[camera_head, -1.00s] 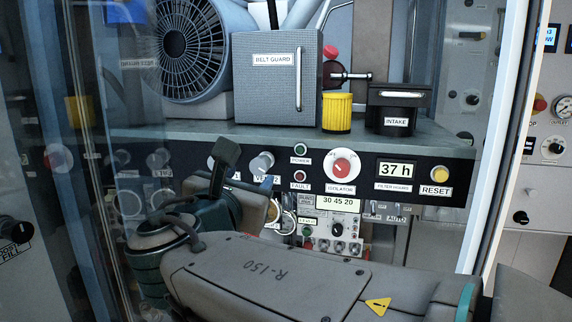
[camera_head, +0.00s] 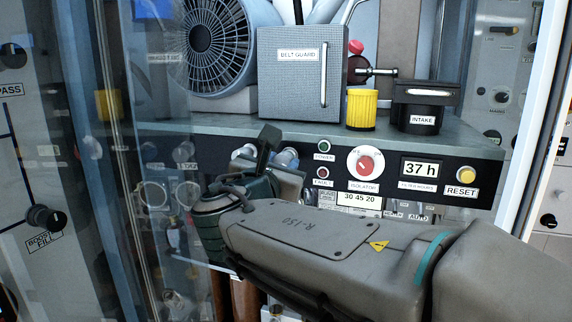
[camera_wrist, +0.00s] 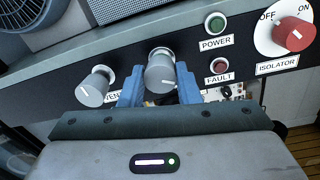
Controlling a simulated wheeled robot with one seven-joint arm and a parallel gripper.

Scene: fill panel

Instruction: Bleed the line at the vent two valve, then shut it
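Two grey knobs with pointer lines sit side by side on the black panel strip. In the wrist view the left knob (camera_wrist: 95,88) has a partly covered VENT label, and its pointer is tilted. The right knob (camera_wrist: 160,74) is at the vent two place; its pointer looks about upright, and its label is hidden behind my gripper. The blue fingers of my gripper (camera_wrist: 160,88) stand either side of this right knob, close to its sides. I cannot tell whether they touch it.
Right of the knobs are the green POWER lamp (camera_wrist: 215,23), the red FAULT lamp (camera_wrist: 219,66) and the red ISOLATOR dial (camera_head: 365,163). A yellow RESET button (camera_head: 466,174) is further right. The belt guard (camera_head: 300,85) and a yellow cap (camera_head: 361,109) stand on the shelf above.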

